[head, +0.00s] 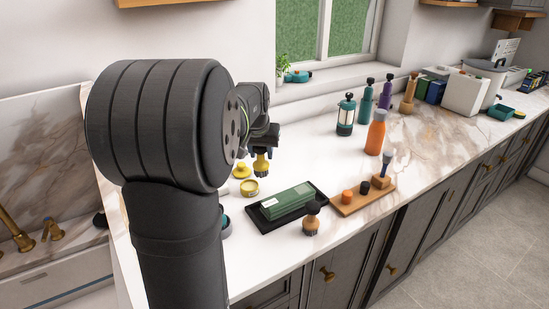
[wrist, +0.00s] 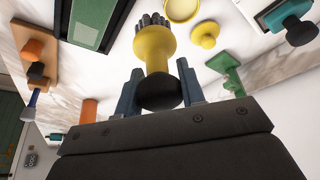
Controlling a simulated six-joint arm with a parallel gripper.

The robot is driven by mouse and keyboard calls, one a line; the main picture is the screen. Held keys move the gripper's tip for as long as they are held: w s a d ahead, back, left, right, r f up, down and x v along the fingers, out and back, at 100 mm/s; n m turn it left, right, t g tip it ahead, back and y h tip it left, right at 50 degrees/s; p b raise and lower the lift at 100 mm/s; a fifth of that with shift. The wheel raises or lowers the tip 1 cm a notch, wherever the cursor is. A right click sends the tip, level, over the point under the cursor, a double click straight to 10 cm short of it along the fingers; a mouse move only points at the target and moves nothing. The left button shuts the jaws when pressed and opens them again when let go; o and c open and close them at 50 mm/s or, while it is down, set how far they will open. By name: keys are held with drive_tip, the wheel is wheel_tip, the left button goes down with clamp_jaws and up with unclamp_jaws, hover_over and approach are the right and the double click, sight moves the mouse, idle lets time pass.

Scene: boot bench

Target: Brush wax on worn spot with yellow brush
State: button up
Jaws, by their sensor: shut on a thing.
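My gripper (wrist: 160,92) is shut on the yellow brush (wrist: 153,48), with its fingers either side of the brush's black knob. Dark bristles show at the brush's far end in the wrist view. In the head view the yellow brush (head: 261,165) hangs bristles down above the counter, behind the open yellow tin (head: 250,188). The tin (wrist: 182,9) is cut by the top edge of the wrist view. A green panel (head: 290,199) lies in a black tray (head: 262,223) to the right of the tin. A pale patch shows near the panel's left end; I cannot tell if it is the worn spot.
A yellow knobbed lid (head: 241,171) lies by the tin. A wooden-handled brush (head: 311,220) stands at the tray's front right corner. A wooden block (head: 350,205) with coloured pieces is right of the tray. An orange bottle (head: 376,133) and several others stand farther right.

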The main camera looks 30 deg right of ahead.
drive_tip(key=shift+w+a+f, duration=0.25)
drive_tip(key=shift+w+f, duration=0.65)
drive_tip(key=shift+f, duration=0.2)
drive_tip(key=shift+w+a+f, duration=0.3)
drive_tip(key=shift+w+f, duration=0.65)
drive_tip(key=shift+f, duration=0.1)
drive_tip(key=shift+w+a+f, duration=0.25)
drive_tip(key=shift+w+f, duration=0.65)
drive_tip(key=shift+f, duration=0.2)
drive_tip(key=shift+f, duration=1.05)
idle(3.4)
drive_tip(key=shift+r, duration=0.1)
